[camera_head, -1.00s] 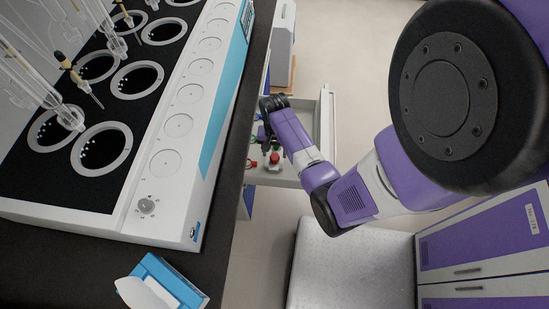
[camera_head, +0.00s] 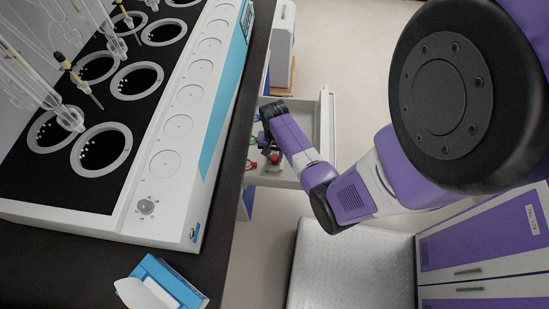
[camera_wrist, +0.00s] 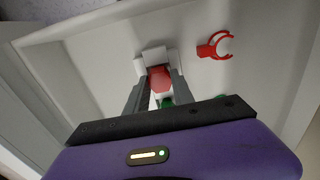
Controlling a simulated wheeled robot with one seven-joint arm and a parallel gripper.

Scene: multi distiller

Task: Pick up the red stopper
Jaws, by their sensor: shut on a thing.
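The red stopper (camera_wrist: 159,78) shows in the wrist view between the two grey fingers of my gripper (camera_wrist: 157,88). The gripper is shut on it, with one finger on each side. A white piece (camera_wrist: 152,58) lies directly beyond the stopper, and I cannot tell whether it is joined to it. In the head view the red stopper (camera_head: 274,158) is a small red spot by my gripper (camera_head: 269,151), inside the open drawer (camera_head: 325,125). The fingertips are partly hidden by my arm there.
A red ring-shaped clip (camera_wrist: 215,45) lies in the drawer to the right of the gripper. A green item (camera_wrist: 167,102) is partly hidden below the stopper. The drawer walls stand close around. The black bench with the white distiller (camera_head: 165,165) is to the left.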

